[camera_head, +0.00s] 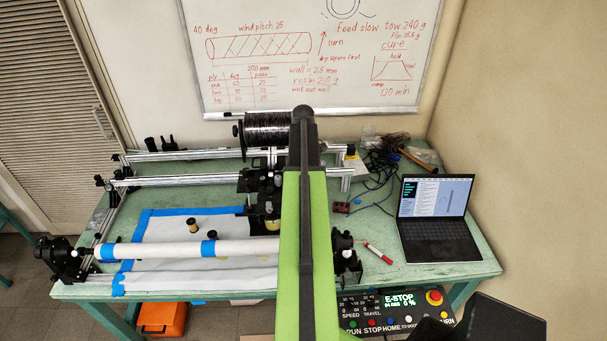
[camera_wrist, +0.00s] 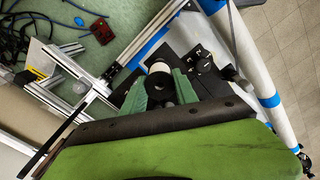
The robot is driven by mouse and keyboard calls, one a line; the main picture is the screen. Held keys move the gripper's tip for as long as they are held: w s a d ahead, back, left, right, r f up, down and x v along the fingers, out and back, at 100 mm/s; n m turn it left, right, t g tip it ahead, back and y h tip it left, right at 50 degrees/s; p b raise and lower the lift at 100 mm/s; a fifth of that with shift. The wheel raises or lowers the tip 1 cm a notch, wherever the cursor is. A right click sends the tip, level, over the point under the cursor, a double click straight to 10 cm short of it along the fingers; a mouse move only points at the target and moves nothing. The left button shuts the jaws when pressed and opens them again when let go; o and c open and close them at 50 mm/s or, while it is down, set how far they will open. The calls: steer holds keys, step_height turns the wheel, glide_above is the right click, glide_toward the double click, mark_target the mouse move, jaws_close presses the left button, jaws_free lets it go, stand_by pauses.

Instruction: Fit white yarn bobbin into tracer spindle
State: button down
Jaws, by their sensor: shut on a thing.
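In the wrist view, my gripper (camera_wrist: 161,80) has its two green fingers closed around a small bobbin. The white yarn bobbin (camera_wrist: 160,67) shows a pale round top between the fingertips, with a dark part nearer the palm. Black carriage parts (camera_wrist: 201,62) lie just beyond and to the right of the fingertips. In the head view, my green arm hides most of the gripper, and a pale yellowish piece (camera_head: 272,225) shows beside the arm below the black carriage (camera_head: 262,184). I cannot make out the tracer spindle clearly in either view.
A long white tube (camera_head: 180,249) with blue tape spans the front of the winder. A black tow spool (camera_head: 268,130) is at the back. A laptop (camera_head: 437,215) and red marker (camera_head: 379,253) lie right.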

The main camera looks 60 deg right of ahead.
steer(key=shift+f+b, duration=2.2)
steer(key=shift+f, duration=0.1)
steer(key=c, duration=0.9)
jaws_free()
steer(key=shift+r, duration=0.1)
step_height(320, 180, up, 12)
steer(key=p, duration=1.2)
steer(key=shift+r, duration=0.1)
